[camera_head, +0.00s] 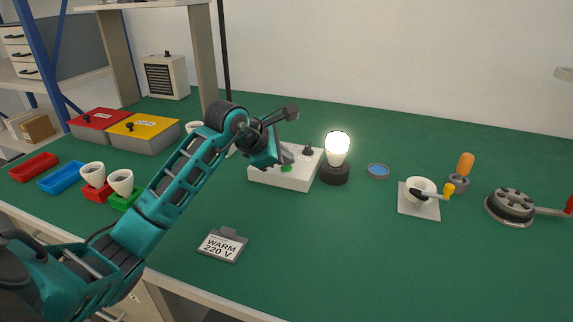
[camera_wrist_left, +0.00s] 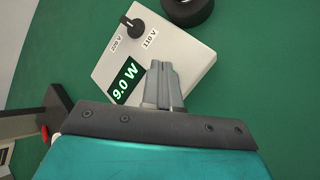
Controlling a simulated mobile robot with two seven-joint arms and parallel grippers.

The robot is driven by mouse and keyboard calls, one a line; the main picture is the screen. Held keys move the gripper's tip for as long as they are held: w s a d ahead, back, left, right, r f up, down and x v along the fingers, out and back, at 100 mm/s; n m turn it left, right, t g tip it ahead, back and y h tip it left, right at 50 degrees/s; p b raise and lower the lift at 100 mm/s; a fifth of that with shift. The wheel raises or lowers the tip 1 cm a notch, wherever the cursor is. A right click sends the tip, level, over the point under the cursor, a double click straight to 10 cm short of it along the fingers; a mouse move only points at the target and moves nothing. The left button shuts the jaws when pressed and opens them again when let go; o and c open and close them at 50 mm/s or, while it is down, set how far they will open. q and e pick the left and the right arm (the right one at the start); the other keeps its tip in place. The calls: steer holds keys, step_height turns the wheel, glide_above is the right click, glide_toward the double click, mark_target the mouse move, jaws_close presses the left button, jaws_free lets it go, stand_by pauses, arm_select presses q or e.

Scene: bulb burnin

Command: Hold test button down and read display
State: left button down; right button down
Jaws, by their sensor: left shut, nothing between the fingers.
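The white tester box (camera_head: 265,178) stands mid-table, with a dark knob (camera_head: 308,150) on top. A lit bulb (camera_head: 337,148) stands in a black socket (camera_head: 335,173) beside it. In the left wrist view, the display (camera_wrist_left: 124,82) reads "9.0 W" in light figures on green. The knob (camera_wrist_left: 132,24) there lies between "220 V" and "110 V" labels. My left gripper (camera_head: 287,155) is shut and empty, tips down over the box by a small green patch (camera_head: 286,168), apparently the button. The fingers (camera_wrist_left: 162,85) hide the spot under them; contact cannot be told. My right gripper is out of view.
A tag (camera_head: 222,245) reading "WARM 220 V" lies in front. Red and yellow lidded boxes (camera_head: 140,128), small trays (camera_head: 61,178) and white cups (camera_head: 120,181) stand left. A blue dish (camera_head: 378,171), a cup on a grey plate (camera_head: 419,208) and a round dark fixture (camera_head: 510,205) stand right.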

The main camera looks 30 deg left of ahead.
mark_target(284, 168)
arm_select(q)
steer(key=shift+r, duration=0.1)
steer(key=shift+r+p, duration=0.6)
steer(key=shift+r, duration=0.15)
step_height(284, 168, up, 5)
steer(key=p, duration=0.3)
stand_by(0.6)
